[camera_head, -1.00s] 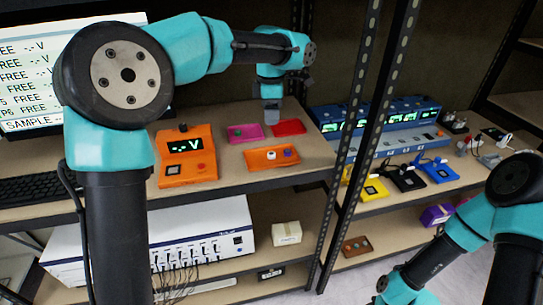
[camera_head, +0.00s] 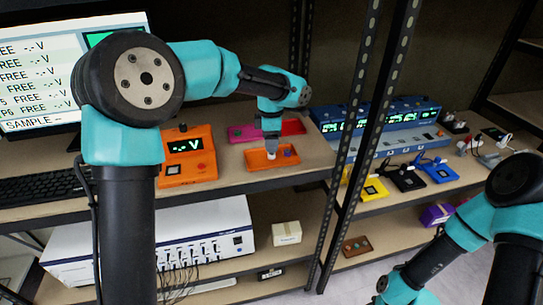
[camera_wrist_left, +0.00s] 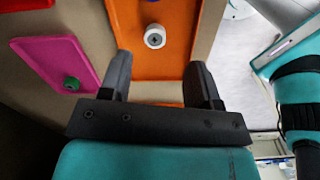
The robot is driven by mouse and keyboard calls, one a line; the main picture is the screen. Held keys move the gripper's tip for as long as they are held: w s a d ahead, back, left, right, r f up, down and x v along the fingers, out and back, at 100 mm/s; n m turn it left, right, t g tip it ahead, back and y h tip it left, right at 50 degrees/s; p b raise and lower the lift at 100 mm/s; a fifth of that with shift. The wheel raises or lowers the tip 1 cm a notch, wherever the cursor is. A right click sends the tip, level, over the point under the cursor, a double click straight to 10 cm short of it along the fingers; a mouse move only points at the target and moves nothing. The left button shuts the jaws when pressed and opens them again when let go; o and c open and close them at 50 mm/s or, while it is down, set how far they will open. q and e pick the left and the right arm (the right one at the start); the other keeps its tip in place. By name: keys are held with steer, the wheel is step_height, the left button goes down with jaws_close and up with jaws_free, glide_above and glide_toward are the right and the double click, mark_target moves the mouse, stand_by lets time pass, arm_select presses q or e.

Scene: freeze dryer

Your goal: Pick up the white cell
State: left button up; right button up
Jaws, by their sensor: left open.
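The white cell (camera_wrist_left: 154,36) stands in the orange tray (camera_wrist_left: 178,62), between and beyond my left gripper's fingertips in the left wrist view. In the head view the white cell (camera_head: 271,155) shows just below my left gripper (camera_head: 270,139), in the orange tray (camera_head: 257,163). My left gripper (camera_wrist_left: 160,68) is open and empty, its two dark fingers apart over the tray. A blue-violet cell (camera_head: 290,153) is in the same tray, to the right of the white one. My right arm shows at the lower right of the head view, but its fingers cannot be made out.
A magenta tray (camera_wrist_left: 62,62) with a green cell and a red tray (camera_wrist_left: 37,8) lie beside the orange tray. An orange meter (camera_head: 188,160) stands left of it. A perforated shelf post (camera_head: 369,90) rises to the right.

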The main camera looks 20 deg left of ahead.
mark_target(272, 156)
arm_select(q)
steer(key=shift+w+f, duration=0.15)
steer(key=shift+f, duration=1.15)
steer(key=shift+w+f, duration=0.15)
steer(key=shift+f, duration=1.1)
steer(key=shift+c, duration=0.4)
steer(key=c, duration=0.9)
